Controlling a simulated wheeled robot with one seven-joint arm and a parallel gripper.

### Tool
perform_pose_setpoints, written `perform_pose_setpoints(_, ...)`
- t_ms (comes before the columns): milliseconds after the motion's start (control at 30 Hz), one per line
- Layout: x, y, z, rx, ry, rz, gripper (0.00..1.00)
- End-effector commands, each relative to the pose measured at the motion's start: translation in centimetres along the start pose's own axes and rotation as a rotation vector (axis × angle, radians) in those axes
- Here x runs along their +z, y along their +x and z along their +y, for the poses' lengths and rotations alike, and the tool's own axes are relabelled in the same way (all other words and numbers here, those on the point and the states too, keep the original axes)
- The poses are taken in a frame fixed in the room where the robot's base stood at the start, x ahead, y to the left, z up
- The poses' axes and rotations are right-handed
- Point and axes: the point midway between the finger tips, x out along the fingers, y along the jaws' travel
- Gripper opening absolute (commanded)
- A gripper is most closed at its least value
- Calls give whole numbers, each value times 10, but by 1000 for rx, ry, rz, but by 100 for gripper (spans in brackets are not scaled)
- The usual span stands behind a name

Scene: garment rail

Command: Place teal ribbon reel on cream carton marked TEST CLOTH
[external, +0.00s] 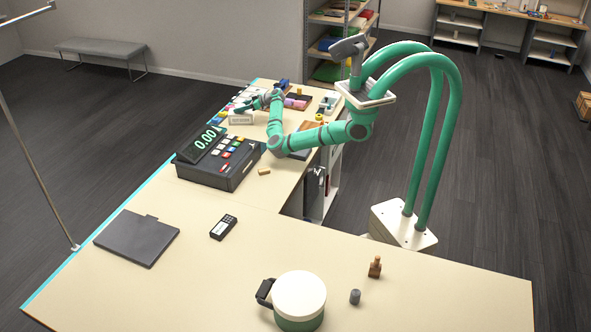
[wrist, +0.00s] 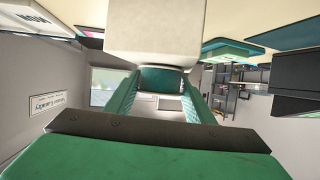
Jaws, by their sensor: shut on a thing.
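My gripper (external: 248,105) is at the far part of the counter, low over the goods there. In the wrist view its two teal fingers (wrist: 162,88) are closed on a teal piece (wrist: 162,77), which looks like the teal ribbon reel; only part of it shows. A pale carton (external: 241,117) stands just below and in front of my fingertips in the external view. A cream block (wrist: 155,28), which looks like that carton, fills the top middle of the wrist view, close to the held piece. I cannot read TEST CLOTH on it, or tell whether they touch.
A black cash register (external: 222,160) stands nearer on the counter, with a small gold piece (external: 264,171) beside it. Several small coloured goods lie around my gripper. A shelf unit (external: 330,40) stands behind. The near counter has a lidded pot (external: 299,298) and clear room.

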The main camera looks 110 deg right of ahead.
Motion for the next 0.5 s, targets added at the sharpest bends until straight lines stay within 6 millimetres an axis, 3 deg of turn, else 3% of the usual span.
perform_pose_setpoints(167,3,1,0,1,0,-2,26)
perform_pose_setpoints(200,3,1,0,0,0,-1,56)
perform_pose_setpoints(267,2,1,0,0,0,-1,67)
perform_pose_setpoints(500,2,1,0,0,0,0,67)
